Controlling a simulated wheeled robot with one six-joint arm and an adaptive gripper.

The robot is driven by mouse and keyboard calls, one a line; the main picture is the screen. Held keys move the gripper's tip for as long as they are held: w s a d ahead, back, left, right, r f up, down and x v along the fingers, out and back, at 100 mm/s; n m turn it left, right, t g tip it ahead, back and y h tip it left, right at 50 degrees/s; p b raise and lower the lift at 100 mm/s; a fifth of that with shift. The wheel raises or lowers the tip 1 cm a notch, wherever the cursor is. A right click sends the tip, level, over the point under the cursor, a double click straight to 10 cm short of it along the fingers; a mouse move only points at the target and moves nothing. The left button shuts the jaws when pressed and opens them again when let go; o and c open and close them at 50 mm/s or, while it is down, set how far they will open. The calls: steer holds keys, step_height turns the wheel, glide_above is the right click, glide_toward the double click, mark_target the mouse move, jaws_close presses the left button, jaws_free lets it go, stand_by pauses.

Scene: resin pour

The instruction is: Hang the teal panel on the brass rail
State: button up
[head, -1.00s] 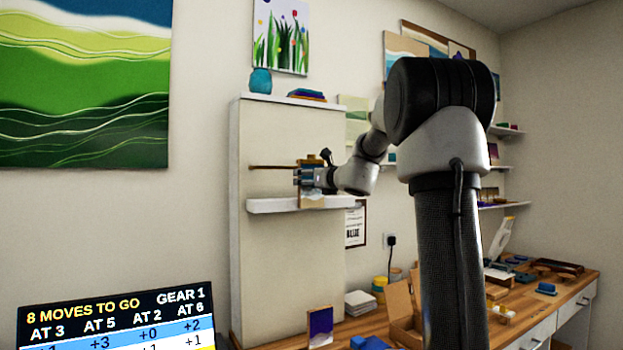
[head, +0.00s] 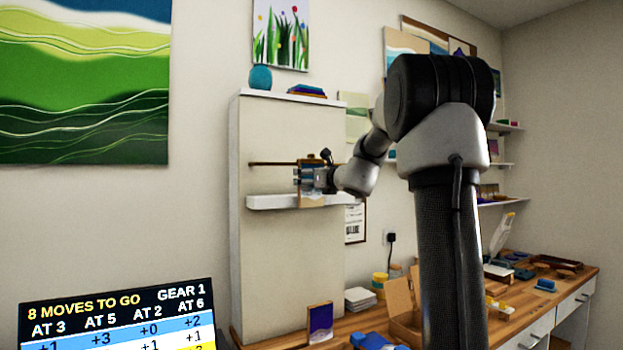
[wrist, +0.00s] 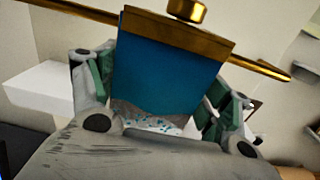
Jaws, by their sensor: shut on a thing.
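The teal panel (wrist: 170,65) has a brass strip along its top edge and a pale, speckled lower part in the wrist view. My gripper (wrist: 160,95) is shut on it, with one finger at each side. The brass rail (head: 270,163) runs level across the board. In the wrist view the rail (wrist: 262,68) passes behind the panel's top. I cannot tell whether the panel's top touches the rail or hooks over it.
A white ledge (head: 272,202) sticks out just below the rail, close to the panel's lower end. A teal vase (head: 260,78) and stacked books (head: 306,91) stand on top of the board. The wooden bench (head: 365,326) below holds a cardboard box (head: 402,318) and a small purple panel (head: 320,322).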

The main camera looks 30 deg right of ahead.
steer(key=shift+f, duration=0.35)
stand_by(0.9)
steer(key=o, duration=1)
steer(key=shift+o, duration=0.2)
